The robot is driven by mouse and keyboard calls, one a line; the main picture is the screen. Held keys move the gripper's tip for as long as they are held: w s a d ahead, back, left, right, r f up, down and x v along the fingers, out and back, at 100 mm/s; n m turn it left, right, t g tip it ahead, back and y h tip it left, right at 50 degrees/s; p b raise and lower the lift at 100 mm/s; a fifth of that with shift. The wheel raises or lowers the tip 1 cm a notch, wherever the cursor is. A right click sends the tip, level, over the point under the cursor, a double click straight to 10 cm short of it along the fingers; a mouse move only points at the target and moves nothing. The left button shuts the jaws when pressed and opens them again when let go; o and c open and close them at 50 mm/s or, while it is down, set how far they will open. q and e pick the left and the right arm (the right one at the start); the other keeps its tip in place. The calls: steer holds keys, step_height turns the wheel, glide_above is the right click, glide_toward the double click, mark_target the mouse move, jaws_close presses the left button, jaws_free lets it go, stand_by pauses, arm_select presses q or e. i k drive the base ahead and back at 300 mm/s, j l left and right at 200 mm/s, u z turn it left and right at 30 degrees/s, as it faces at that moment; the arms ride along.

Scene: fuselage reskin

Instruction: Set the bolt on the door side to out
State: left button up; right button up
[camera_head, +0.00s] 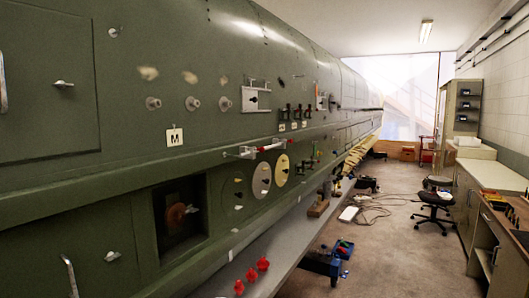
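A green fuselage (190,60) fills the left and runs away to the back. At its upper left is a door-like panel (40,110) with a small metal latch (63,84) and a pale handle (3,85) at the picture edge. A white plate with a dark slide fitting (255,98) sits farther along. A bar with red and white parts (262,149) runs along the ledge below it. I cannot tell which fitting is the door-side bolt, nor its setting. Neither gripper is in view.
A grey shelf (285,240) along the fuselage carries red knobs (251,274). A square opening (180,218) holds a rust-coloured wheel. Blue items (340,249), a cable and a black stool (433,205) stand on the floor.

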mark_target(262, 150)
steer(key=i+l+u, duration=0.1)
steer(key=l, duration=0.25)
steer(key=i+l+u, duration=0.1)
steer(key=i+l, duration=0.2)
steer(key=i+l+u, duration=0.1)
steer(key=l, duration=0.3)
steer(key=i+l+u, duration=0.1)
steer(key=i+l, duration=0.15)
steer(key=l, duration=0.15)
steer(key=i+l+u, duration=0.1)
steer(key=l, duration=0.3)
steer(key=i+l+u, duration=0.1)
steer(key=l, duration=0.3)
steer(key=i, duration=0.1)
